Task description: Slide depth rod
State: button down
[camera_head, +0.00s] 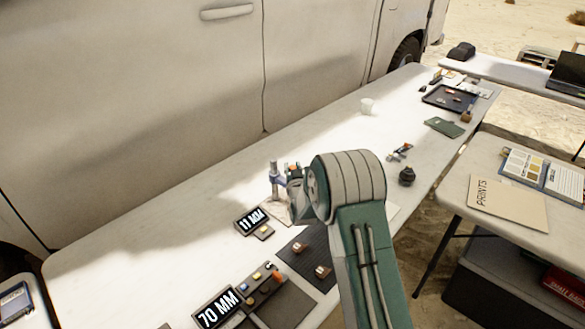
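A small upright post with a blue-grey collar (275,179) stands on a light base (274,211) near the middle of the long white table. It looks like the depth gauge with its rod, but the rod cannot be told apart at this size. A display reading "11 MM" (252,222) sits just in front and to the left of it. My gripper (287,180) is at the right side of the post, pointing toward it. My own arm hides most of the gripper, so finger opening and contact with the post cannot be made out.
A "70 MM" display (217,308) and a button panel (263,284) lie at the front, beside a dark mat (304,250) with small brown pieces. A pale vehicle (150,90) borders the table's left.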

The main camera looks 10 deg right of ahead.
jog(key=shift+r, duration=1.8)
jog(key=shift+c, duration=2)
grip_release()
jog(key=shift+a+f, duration=0.1)
jog(key=shift+a, duration=0.05)
jog(key=s, duration=1.2)
jog(key=shift+a, duration=0.25)
jog(key=shift+w, duration=0.1)
